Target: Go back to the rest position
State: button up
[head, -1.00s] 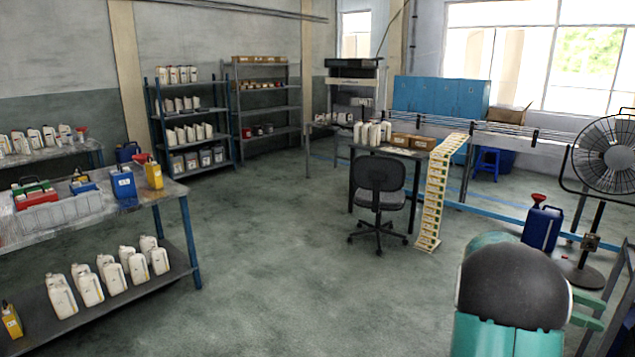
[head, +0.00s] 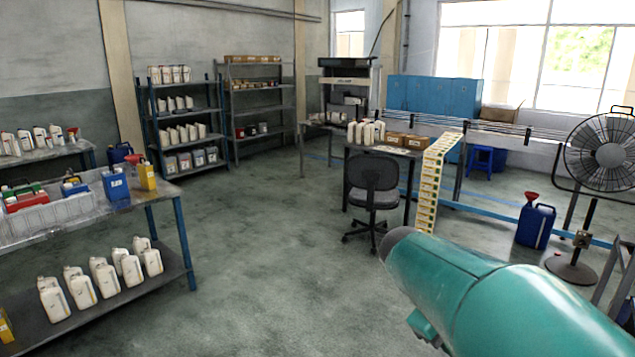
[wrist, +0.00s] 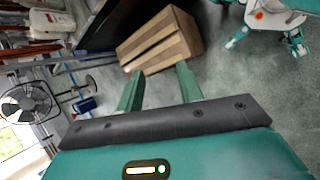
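My gripper (wrist: 160,68) shows in the wrist view with its two green fingers apart and nothing between them. A brown striped cardboard box (wrist: 162,40) appears beyond the fingertips; I cannot tell how far away it is. In the head view my teal arm link fills the lower right, and the gripper is out of that view. A blue canister with a red funnel (head: 535,227) stands on the floor near the fan, clear of the arm.
A black chair (head: 373,185) stands by a desk at the middle. A workbench with canisters (head: 165,195) is on the left. A pedestal fan (head: 608,150) stands at the right. Shelves (head: 185,118) line the back wall. The floor (head: 270,240) between bench and chair is clear.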

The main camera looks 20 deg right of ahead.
jog(key=s+a+m+t+y, duration=0.1)
jog(key=a+t+y, duration=0.5)
jog(key=a, duration=1.7)
jog(key=m+t, duration=0.1)
jog(key=t, duration=0.1)
jog(key=shift+s+a+t, duration=0.25)
jog(key=shift+a+t, duration=0.05)
jog(key=shift+d, duration=0.15)
